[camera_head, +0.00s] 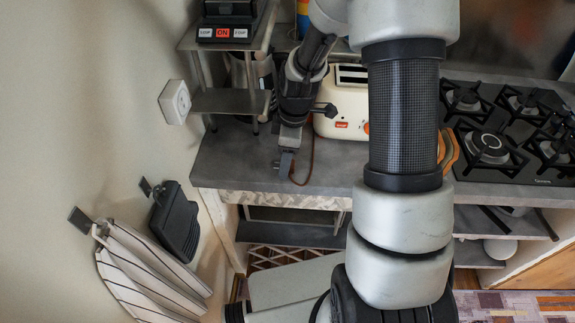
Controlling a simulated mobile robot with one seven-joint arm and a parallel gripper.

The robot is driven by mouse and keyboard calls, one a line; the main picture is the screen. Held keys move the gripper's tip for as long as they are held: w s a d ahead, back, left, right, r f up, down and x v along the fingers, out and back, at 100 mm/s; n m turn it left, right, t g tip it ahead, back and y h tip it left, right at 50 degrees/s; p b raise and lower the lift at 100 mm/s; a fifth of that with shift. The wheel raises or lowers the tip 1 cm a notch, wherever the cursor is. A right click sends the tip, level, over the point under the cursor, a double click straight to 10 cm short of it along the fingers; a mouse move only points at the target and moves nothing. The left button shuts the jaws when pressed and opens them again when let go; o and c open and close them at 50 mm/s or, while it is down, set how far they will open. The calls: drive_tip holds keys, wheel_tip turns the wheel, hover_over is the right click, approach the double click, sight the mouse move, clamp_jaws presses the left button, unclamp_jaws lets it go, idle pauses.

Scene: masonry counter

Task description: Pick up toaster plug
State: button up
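The cream toaster (340,125) stands on the grey counter, with a black lever on its side and a red label. Its brown cord (309,165) hangs in a loop at the counter's front. The cord runs to a small dark piece that looks like the plug (285,162), near the counter's front edge. My gripper (289,141) points down in front of the toaster's left end, its tips right at the top of that dark piece. The fingers are small and seen from above, so I cannot tell whether they are closed on it. My forearm hides the toaster's right part.
A white wall socket (175,102) is on the left wall. A metal shelf rack (230,101) stands beside it on the counter (235,165). A gas stove (510,135) is at the right. A striped cloth (145,270) and a black pad (175,221) hang on the left wall.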

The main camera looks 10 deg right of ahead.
drive_tip(key=c, duration=1.2)
drive_tip(key=shift+o, duration=0.2)
drive_tip(key=shift+r, duration=0.1)
